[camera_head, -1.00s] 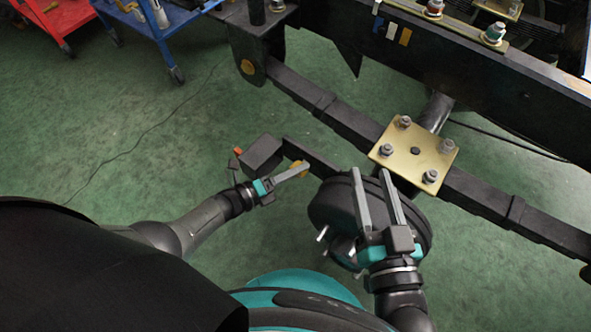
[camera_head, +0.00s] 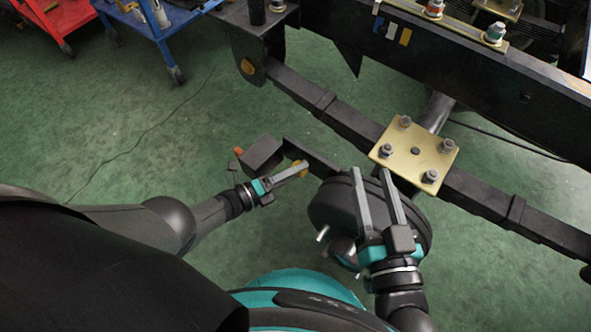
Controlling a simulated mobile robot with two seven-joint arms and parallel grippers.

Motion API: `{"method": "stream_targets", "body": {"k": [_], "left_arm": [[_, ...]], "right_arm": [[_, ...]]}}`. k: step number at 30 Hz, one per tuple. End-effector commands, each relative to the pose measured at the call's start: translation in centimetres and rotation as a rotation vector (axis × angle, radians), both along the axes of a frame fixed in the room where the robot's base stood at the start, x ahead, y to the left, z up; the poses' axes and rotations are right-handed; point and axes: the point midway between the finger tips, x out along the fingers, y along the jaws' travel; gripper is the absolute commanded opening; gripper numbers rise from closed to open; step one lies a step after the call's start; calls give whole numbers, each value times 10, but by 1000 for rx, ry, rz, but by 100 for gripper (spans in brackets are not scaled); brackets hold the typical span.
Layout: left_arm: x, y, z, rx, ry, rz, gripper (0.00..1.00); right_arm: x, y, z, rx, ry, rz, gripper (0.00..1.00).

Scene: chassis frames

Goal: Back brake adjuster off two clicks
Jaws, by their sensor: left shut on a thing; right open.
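A black adjuster arm (camera_head: 318,162) reaches from the round black brake drum (camera_head: 328,206) towards the upper left. My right gripper (camera_head: 371,174) is open, fingers pointing up in the picture, over the right part of the drum. Nothing shows between its fingers. The drum's right side is partly hidden behind it.
A gold plate with several bolts (camera_head: 416,152) sits on the long black spring (camera_head: 345,120), close to my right gripper. The dark frame rail (camera_head: 480,88) runs behind. A blue cart (camera_head: 160,40) and a red cart (camera_head: 58,28) stand top left. Green floor is clear at left.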

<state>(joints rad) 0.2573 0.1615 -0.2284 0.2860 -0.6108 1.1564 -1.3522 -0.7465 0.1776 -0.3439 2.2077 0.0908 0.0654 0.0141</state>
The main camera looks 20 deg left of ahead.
Motion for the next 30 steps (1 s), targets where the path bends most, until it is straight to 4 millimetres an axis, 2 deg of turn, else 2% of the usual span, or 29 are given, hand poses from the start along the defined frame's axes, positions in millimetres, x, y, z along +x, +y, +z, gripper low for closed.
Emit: {"method": "stream_targets", "body": {"k": [7,8,15,30], "left_arm": [[1,0,1,-2,-2,2,0],[1,0,1,-2,-2,2,53],[1,0,0,-1,-1,1,80],[-2,2,0,1,1,0,81]], "right_arm": [[0,0,0,-1,0,0,50],[0,0,0,0,0,0,50],[0,0,0,-1,0,0,50],[0,0,-1,-4,7,2,50]]}}
